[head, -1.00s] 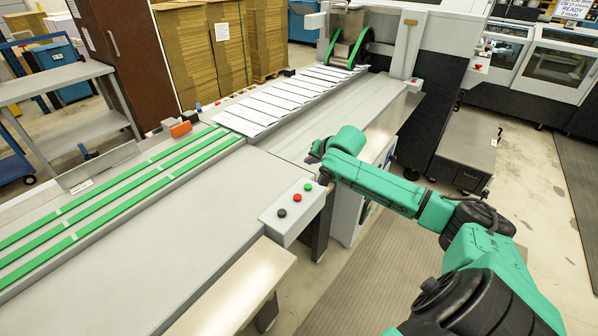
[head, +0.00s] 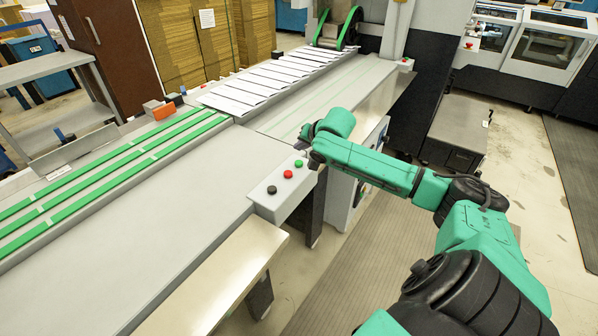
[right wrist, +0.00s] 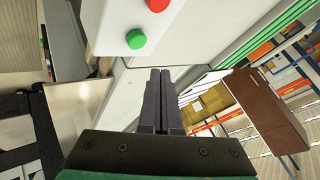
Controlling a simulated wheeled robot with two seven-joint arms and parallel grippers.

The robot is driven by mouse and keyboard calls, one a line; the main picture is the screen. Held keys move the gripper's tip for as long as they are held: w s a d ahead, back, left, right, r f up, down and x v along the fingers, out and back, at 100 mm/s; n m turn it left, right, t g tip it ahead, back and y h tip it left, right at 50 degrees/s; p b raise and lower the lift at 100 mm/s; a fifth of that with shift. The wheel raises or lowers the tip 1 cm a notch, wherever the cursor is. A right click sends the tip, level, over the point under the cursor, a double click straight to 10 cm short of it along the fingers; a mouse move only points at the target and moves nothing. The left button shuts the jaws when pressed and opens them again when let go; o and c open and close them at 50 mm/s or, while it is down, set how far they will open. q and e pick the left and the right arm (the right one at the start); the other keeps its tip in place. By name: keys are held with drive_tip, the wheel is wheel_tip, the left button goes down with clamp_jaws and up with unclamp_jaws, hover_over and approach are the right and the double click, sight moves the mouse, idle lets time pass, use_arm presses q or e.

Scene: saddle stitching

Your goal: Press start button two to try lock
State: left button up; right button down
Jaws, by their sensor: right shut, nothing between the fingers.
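A light grey control box (head: 277,207) at the machine's front edge carries a black button (head: 272,190), a red button (head: 288,174) and a green button (head: 298,163). No readable label shows which is start button two. My right gripper (head: 303,137) is just beyond the green button in the head view, its fingers small and partly hidden. In the right wrist view, its two fingers (right wrist: 160,73) are together and empty. The green button (right wrist: 136,39) is ahead and left of the fingertips, apart from them, with the red button (right wrist: 157,5) farther up. My left gripper is not in view.
The conveyor with green belts (head: 115,165) runs along the left. White printed sheets (head: 250,87) lie in a row at the back. A metal shelf (head: 210,280) juts out below the control box. An orange block (head: 163,111) sits behind the belts.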

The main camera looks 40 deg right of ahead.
sight(300, 165)
wheel_tip(300, 165, down, 3)
drive_tip(key=shift+w+f+b, duration=0.1)
drive_tip(key=shift+b, duration=0.25)
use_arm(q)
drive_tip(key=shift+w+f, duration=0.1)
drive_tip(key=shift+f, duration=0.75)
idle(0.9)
use_arm(e)
drive_tip(key=shift+f, duration=0.35)
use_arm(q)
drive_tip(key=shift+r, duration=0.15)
use_arm(e)
drive_tip(key=shift+f, duration=0.65)
idle(0.5)
use_arm(q)
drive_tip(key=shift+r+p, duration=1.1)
drive_tip(key=shift+p, duration=0.2)
use_arm(e)
drive_tip(key=shift+r, duration=0.95)
